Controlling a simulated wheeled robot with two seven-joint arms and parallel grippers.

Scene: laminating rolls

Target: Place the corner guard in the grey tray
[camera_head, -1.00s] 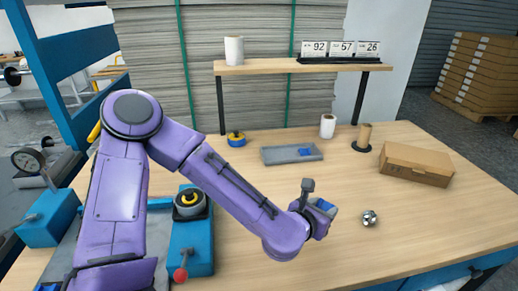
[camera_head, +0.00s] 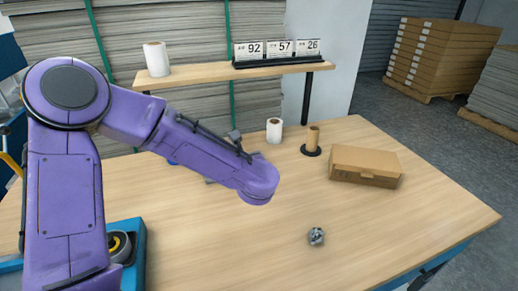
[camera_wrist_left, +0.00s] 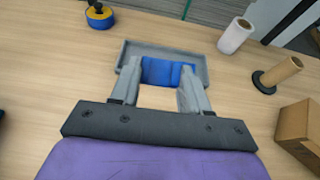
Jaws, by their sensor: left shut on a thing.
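The grey tray (camera_wrist_left: 203,61) lies on the table ahead of my left gripper in the left wrist view. In the head view my purple arm hides nearly all of it. My left gripper (camera_wrist_left: 161,72) is shut on a blue piece, the corner guard (camera_wrist_left: 155,70), held between its fingertips. The guard overlaps the tray in this view; I cannot tell whether it touches the tray floor. Another blue patch shows by the right fingertip, hard to separate from the held guard. In the head view the fingers are hidden behind my arm. My right gripper is not in view.
A white roll (camera_head: 274,130), a brown core on a dark stand (camera_head: 312,141) and a cardboard box (camera_head: 365,166) stand right of the tray. A yellow-and-blue tape roll (camera_wrist_left: 99,15) is to its left. A small metallic ball-like item (camera_head: 316,236) lies nearer. The front table is mostly clear.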

